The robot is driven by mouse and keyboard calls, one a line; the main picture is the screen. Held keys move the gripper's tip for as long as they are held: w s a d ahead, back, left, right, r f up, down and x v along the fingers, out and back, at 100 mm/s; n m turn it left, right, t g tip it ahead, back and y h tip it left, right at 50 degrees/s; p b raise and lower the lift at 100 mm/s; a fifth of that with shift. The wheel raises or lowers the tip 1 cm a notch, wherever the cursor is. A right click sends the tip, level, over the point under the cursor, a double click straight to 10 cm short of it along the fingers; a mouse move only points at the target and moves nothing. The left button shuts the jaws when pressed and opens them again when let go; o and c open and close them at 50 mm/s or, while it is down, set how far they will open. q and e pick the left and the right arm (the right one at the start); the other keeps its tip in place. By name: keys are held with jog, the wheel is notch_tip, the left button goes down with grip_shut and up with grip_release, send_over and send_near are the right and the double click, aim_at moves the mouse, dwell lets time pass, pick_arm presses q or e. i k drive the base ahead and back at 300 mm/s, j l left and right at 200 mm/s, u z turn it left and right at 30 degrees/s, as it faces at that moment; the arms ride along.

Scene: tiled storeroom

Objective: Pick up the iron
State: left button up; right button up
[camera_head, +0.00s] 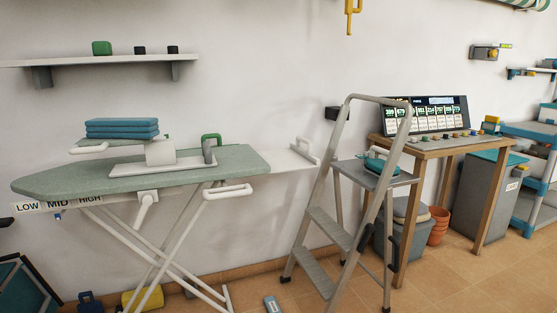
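A small teal object with a dark handle-like top, which looks like the iron (374,165), sits on the grey top platform (346,167) of the stepladder. It is partly behind the ladder's right rail, and its exact shape is too small to tell. Neither of my grippers shows in the head view.
The stepladder (328,220) stands at centre. A wooden table (430,144) with a screen is behind it.

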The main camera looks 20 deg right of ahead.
aim_at(374, 166)
jog(key=i+l, duration=0.15)
jog(key=l, duration=0.2)
jog(key=i+l, duration=0.15)
jog(key=l, duration=0.15)
jog(key=i+l+u, duration=0.1)
jog(key=l, duration=0.25)
jog(key=i+l, duration=0.15)
jog(key=l, duration=0.2)
jog(key=i+l+u, duration=0.1)
jog(key=l+u, duration=0.15)
jog(key=l, duration=1.45)
jog(key=k+l+u, duration=0.2)
jog(key=l, duration=1.5)
jog(key=l+u, duration=0.1)
jog(key=l, duration=0.5)
jog(key=i+l, duration=0.1)
jog(key=l, duration=0.45)
jog(key=i+l+u, duration=0.1)
jog(key=l, duration=0.45)
jog(key=i+l, duration=0.1)
jog(key=l, duration=0.5)
jog(key=u, duration=0.05)
